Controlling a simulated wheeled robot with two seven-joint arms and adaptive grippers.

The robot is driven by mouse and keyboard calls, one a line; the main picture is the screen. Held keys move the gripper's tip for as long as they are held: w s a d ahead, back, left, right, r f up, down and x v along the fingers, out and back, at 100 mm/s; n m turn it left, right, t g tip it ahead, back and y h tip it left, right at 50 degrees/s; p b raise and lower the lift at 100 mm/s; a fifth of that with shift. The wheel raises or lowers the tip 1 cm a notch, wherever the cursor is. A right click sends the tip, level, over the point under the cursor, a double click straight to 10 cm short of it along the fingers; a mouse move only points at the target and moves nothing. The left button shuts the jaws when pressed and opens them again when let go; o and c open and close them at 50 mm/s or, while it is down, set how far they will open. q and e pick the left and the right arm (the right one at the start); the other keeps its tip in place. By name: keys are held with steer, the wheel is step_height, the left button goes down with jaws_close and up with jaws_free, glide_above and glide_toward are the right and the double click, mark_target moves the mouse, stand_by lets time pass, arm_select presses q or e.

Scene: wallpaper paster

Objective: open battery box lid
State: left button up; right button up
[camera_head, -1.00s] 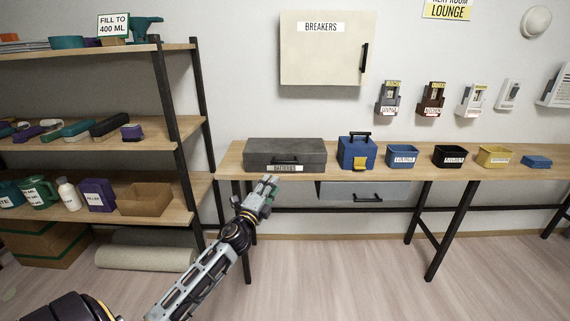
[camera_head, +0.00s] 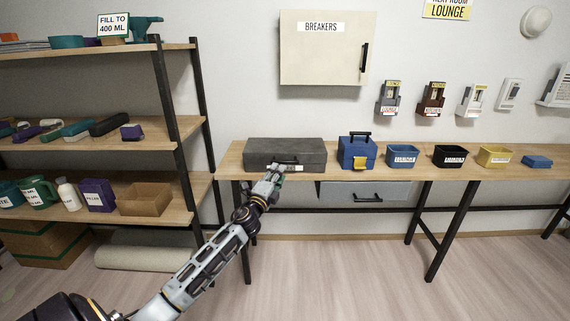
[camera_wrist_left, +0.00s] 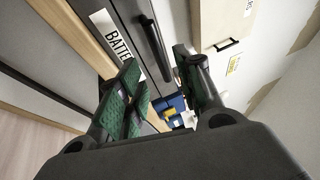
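The battery box (camera_head: 285,150) is a closed dark grey case near the left end of the wooden workbench. Its front bears a white label, partly hidden behind my gripper in the head view, that starts "BATTE" in the left wrist view (camera_wrist_left: 116,38). A black bar handle (camera_wrist_left: 154,45) stands out from its front. My left gripper (camera_head: 275,172) is at the box's front, close to the handle. In the left wrist view its fingers (camera_wrist_left: 160,85) are spread apart, with the handle just ahead of the gap and not clearly between them. My right gripper is not in view.
The workbench (camera_head: 232,160) also holds a blue toolbox (camera_head: 357,155) to the right, then blue, black and yellow bins. A grey drawer (camera_head: 385,192) hangs below. A loaded shelf unit (camera_head: 165,110) stands left. The breaker cabinet (camera_head: 325,60) is on the wall above.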

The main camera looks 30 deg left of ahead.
mark_target(285, 162)
arm_select(q)
steer(key=shift+b+x, duration=0.4)
steer(key=shift+x, duration=3.35)
jaws_close()
